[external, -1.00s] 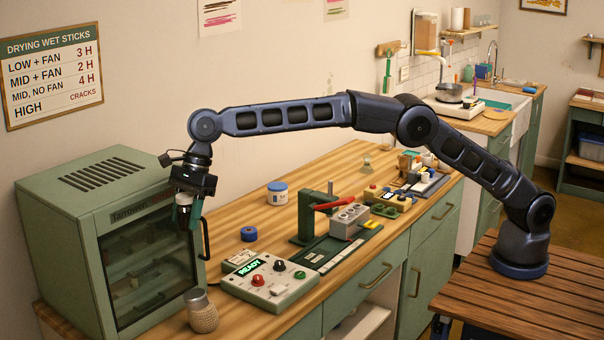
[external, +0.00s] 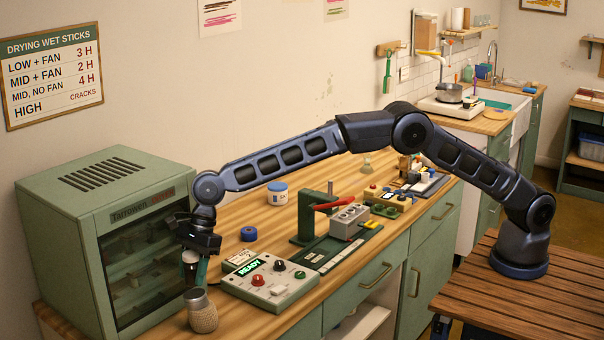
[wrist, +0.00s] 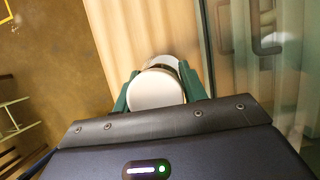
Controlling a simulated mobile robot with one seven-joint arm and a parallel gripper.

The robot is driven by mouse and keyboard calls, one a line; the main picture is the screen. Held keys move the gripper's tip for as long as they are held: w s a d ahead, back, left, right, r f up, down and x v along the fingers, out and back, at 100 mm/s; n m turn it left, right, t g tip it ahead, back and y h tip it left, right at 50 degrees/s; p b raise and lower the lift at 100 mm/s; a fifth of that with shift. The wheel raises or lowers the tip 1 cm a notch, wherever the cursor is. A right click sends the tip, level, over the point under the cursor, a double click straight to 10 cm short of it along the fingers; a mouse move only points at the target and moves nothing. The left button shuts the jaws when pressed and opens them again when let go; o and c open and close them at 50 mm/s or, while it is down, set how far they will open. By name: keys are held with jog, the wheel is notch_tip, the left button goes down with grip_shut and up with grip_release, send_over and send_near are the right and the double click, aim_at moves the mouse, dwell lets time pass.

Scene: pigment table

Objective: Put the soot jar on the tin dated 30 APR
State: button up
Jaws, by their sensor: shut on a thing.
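My gripper (external: 195,273) points down beside the front of the green drying cabinet. It is shut on a jar with a white lid (wrist: 155,90), and one green finger shows on each side of the lid in the wrist view. The held jar also shows in the external view (external: 190,257), small and partly covered by the gripper. I cannot read a label on it, so I cannot tell for sure that it is the soot jar. I make out no tin with the date 30 APR in either view.
The green cabinet (external: 60,235), with glass door and handle, is close on the left.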

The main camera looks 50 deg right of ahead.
jog(key=shift+f, duration=1.05)
jog(key=shift+f, duration=0.4)
jog(key=o, duration=1)
jog(key=shift+r, duration=0.3)
jog(key=shift+v, duration=6.1)
jog(key=shift+a, duration=0.1)
